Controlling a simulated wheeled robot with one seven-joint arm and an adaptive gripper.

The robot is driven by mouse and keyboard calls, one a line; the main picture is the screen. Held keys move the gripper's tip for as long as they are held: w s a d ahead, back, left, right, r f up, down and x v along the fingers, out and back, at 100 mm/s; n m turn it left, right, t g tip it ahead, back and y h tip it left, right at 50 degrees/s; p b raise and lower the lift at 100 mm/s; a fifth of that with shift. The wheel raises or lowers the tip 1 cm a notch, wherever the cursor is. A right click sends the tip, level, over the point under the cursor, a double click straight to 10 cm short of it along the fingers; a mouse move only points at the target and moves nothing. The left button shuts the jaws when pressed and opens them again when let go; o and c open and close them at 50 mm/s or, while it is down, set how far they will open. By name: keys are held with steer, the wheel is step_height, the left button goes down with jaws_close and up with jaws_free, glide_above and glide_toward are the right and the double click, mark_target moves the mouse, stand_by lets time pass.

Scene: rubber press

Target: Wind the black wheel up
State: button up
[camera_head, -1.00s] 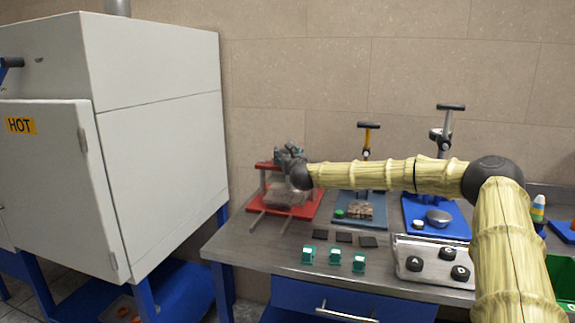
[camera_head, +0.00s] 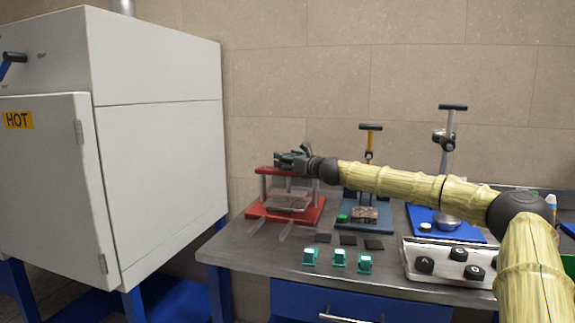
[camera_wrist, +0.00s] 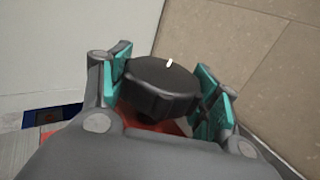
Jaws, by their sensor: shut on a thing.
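The black wheel (camera_wrist: 162,88) shows in the wrist view as a ribbed knob with a white mark on its top near the far edge. It sits between the teal pads of my gripper (camera_wrist: 167,92), which is shut on it. In the head view my gripper (camera_head: 293,158) is at the top of the red press (camera_head: 262,206), reaching in from the right. The wheel is hidden there by my fingers. Below the press's red top bar, a clear plate sits between the posts over the red base.
A large white oven (camera_head: 160,150) marked HOT stands at left. Black squares (camera_head: 348,240), green clips (camera_head: 339,258) and a knob panel (camera_head: 450,262) lie in front.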

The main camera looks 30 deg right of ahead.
steer(key=shift+d, duration=0.1)
stand_by(0.3)
steer(key=o, duration=1)
steer(key=shift+s+d, duration=0.25)
steer(key=shift+s, duration=1.7)
steer(key=shift+s+d, duration=0.2)
steer(key=shift+s, duration=1.8)
steer(key=shift+s+d, duration=0.25)
steer(key=shift+s, duration=1.7)
